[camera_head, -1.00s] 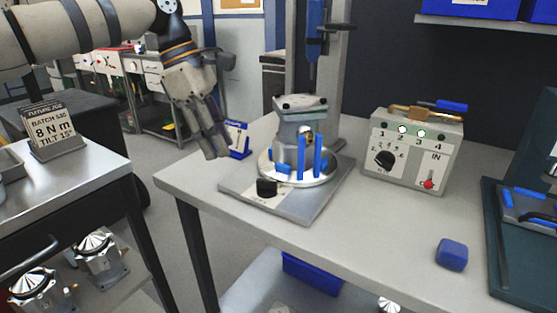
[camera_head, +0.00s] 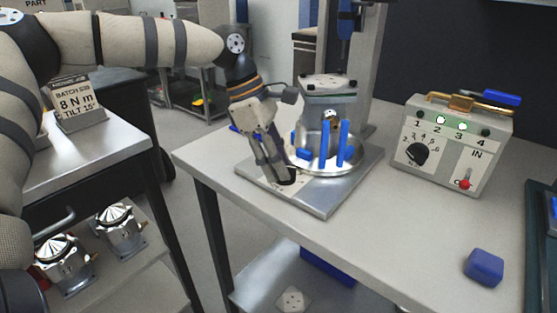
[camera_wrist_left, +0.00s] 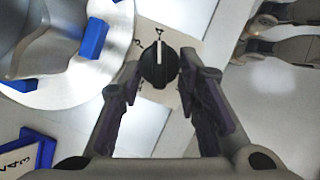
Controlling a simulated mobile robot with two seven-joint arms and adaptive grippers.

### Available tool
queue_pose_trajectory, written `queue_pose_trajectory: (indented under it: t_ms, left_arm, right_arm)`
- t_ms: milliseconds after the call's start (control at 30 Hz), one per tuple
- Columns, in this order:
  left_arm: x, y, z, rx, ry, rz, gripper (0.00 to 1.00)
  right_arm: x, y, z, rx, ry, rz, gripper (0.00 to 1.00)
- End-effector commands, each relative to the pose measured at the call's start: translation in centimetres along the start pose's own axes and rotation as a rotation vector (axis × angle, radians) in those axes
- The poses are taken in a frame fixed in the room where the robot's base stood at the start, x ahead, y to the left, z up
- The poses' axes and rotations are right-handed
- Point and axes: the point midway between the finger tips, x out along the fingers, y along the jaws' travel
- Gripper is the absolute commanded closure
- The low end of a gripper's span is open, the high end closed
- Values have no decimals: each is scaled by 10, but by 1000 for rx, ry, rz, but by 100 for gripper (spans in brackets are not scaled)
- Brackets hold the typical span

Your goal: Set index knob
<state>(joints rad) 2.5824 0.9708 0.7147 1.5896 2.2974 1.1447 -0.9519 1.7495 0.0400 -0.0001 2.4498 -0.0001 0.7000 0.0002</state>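The index knob (camera_wrist_left: 158,66) is black with a white pointer line. It sits on a pale dial plate of the fixture base (camera_head: 325,205). In the wrist view its line points up, toward a printed 4 (camera_wrist_left: 160,32). My left gripper (camera_head: 278,179) points down at the front left of the base, over the knob. In the wrist view its fingers (camera_wrist_left: 160,72) are apart, one on each side of the knob, with narrow gaps seeming to remain. In the head view the fingers mostly hide the knob.
A housing (camera_head: 330,100) stands on the round plate with blue pins (camera_head: 343,142), right beside my left gripper. A control box (camera_head: 450,147) with its own black dial stands to the right. A blue block (camera_head: 484,267) lies at front right. A sign (camera_head: 75,100) reads 8 N m, TILT 15°.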

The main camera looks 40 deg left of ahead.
Motion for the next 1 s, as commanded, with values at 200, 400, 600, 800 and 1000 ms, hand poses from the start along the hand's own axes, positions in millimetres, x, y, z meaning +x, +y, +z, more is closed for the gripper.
queue_pose_trajectory:
  t_ms: [200,400,600,800,1000]
  left_arm:
    - [0,0,0,0,0,0,90]
    - [-1,0,0,0,0,0,100]
    - [-2,-1,1,-17,-1,8,100]
    - [-5,-2,2,-95,-2,45,100]
    - [-6,-5,3,-242,-4,108,100]
  right_arm:
    - [0,0,0,0,1,0,60]
    - [0,0,0,0,1,0,60]
    - [-3,0,-2,-1,10,0,60]
    - [-16,-1,-10,-1,47,-2,60]
    - [-32,-1,-20,-1,100,-4,60]
